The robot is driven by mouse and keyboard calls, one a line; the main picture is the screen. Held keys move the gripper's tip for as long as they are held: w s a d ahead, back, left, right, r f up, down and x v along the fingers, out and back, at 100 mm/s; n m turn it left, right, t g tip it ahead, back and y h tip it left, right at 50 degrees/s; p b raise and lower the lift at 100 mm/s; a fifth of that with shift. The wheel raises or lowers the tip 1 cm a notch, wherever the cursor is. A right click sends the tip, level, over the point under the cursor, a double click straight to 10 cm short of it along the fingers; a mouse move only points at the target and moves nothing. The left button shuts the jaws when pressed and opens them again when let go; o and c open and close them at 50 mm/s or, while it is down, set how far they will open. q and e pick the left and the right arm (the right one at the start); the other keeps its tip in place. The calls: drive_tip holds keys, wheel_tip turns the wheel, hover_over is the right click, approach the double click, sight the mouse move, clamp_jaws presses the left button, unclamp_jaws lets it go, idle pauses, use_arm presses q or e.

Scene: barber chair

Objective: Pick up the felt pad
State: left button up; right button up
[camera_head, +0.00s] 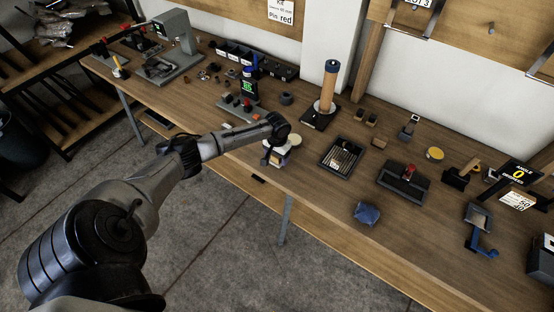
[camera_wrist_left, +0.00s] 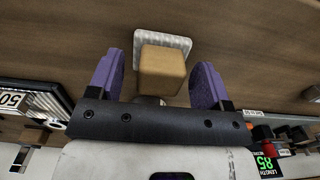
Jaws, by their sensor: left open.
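My left gripper (camera_head: 276,159) is over the front edge area of the workbench in the head view, and its arm partly covers what is beneath it. In the left wrist view its two purple fingers (camera_wrist_left: 158,75) stand apart. A tan block (camera_wrist_left: 162,70), which may be the felt pad, shows between the fingers, with a gap on each side. Behind the block is a pale ribbed square (camera_wrist_left: 183,43). I cannot tell for certain which thing is the felt pad. My right gripper is not in view.
A dark tray of thin rods (camera_head: 342,157) lies right of the gripper. A blue crumpled item (camera_head: 367,213) lies near the front edge. A tall tan cylinder (camera_head: 328,85) stands behind. A green-lit display (camera_head: 248,88) is to the back left.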

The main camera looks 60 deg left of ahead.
use_arm(q)
drive_tip(key=shift+c, duration=0.7)
drive_tip(key=c, duration=0.9)
drive_tip(key=shift+r, duration=0.55)
drive_tip(key=r, duration=0.2)
drive_tip(key=d+r+p, duration=0.1)
drive_tip(key=r, duration=0.1)
drive_tip(key=d+r, duration=0.2)
drive_tip(key=d, duration=0.1)
drive_tip(key=d+r+p, duration=0.1)
drive_tip(key=d+r, duration=0.1)
drive_tip(key=d, duration=0.2)
drive_tip(key=w+d+r+p, duration=0.1)
drive_tip(key=d+r, duration=0.1)
drive_tip(key=d, duration=0.1)
drive_tip(key=shift+w+d, duration=0.1)
drive_tip(key=shift+d, duration=0.2)
